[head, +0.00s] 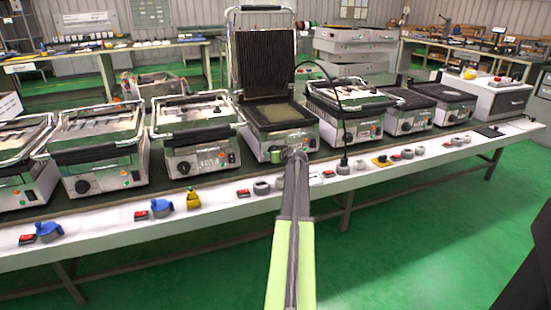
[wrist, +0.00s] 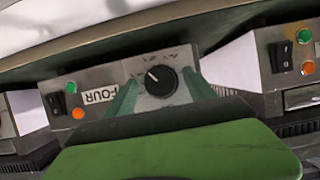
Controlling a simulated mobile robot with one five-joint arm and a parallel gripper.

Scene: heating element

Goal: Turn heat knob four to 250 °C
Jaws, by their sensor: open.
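The black heat knob (wrist: 161,81) sits on a silver dial plate beside the upside-down "FOUR" label (wrist: 98,95) in the wrist view. Its white pointer mark points to the upper left of that picture; the scale numbers are too small to read. My gripper (wrist: 163,86) is open, with one green finger on each side of the knob; I cannot tell whether they touch it. In the head view, my gripper (head: 283,154) is at the front of the contact grill (head: 300,141) with the raised lid, and it hides the knob there.
Closed grills stand to the left (head: 195,135) and right (head: 350,108) on the long bench (head: 110,232). Loose switches, plugs and a blue connector (head: 161,207) lie along its front ledge. In the wrist view, a black rocker switch (wrist: 280,55) and indicator lights are nearby. The green floor in front is clear.

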